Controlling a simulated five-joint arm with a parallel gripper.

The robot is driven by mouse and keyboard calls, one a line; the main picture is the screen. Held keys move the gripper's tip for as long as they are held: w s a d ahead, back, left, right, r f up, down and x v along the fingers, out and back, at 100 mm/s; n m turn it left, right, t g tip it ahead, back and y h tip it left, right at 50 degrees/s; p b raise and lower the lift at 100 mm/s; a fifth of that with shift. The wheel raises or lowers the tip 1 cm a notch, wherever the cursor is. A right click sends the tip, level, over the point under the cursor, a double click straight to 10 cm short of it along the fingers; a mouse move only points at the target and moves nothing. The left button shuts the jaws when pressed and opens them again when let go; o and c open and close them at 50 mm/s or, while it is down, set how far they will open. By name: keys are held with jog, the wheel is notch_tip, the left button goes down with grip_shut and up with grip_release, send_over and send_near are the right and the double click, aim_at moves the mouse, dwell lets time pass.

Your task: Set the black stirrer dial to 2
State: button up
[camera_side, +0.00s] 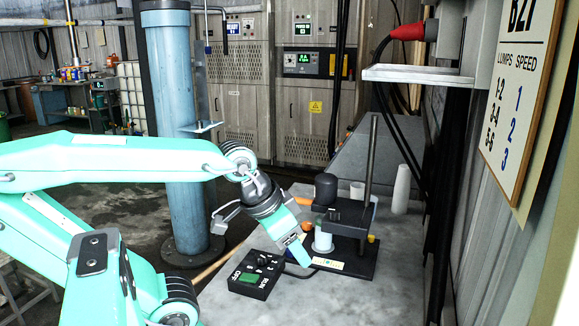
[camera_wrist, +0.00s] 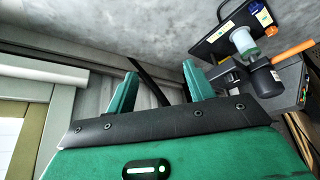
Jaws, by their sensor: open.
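The black control box (camera_side: 254,275) lies on the grey bench in the side view, with a green panel and white markings on top. The black stirrer dial (camera_side: 262,261) seems to be the small dark knob on it; its setting is too small to read. My gripper (camera_side: 301,259) is just right of the box, tilted downward. In the wrist view my gripper (camera_wrist: 160,84) has its two green fingers apart with nothing held between them. The box and dial cannot be made out in the wrist view.
The stirrer stand (camera_side: 366,185) with its black motor (camera_side: 326,189) and a pale beaker (camera_side: 323,241) stands close right of my gripper. A white cylinder (camera_side: 401,189) stands behind. A wall chart (camera_side: 520,95) lists lumps and speed. The bench front (camera_side: 390,300) is clear.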

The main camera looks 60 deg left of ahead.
jog(key=w+a+f+n+g, duration=0.1)
jog(key=w+a+g, duration=0.15)
jog(key=a, duration=0.25)
jog(key=n+g, duration=0.3)
send_over(261, 255)
notch_tip(261, 255, down, 11)
jog(key=shift+a+r, duration=0.1)
jog(key=shift+f, duration=3.95)
jog(key=c, duration=1)
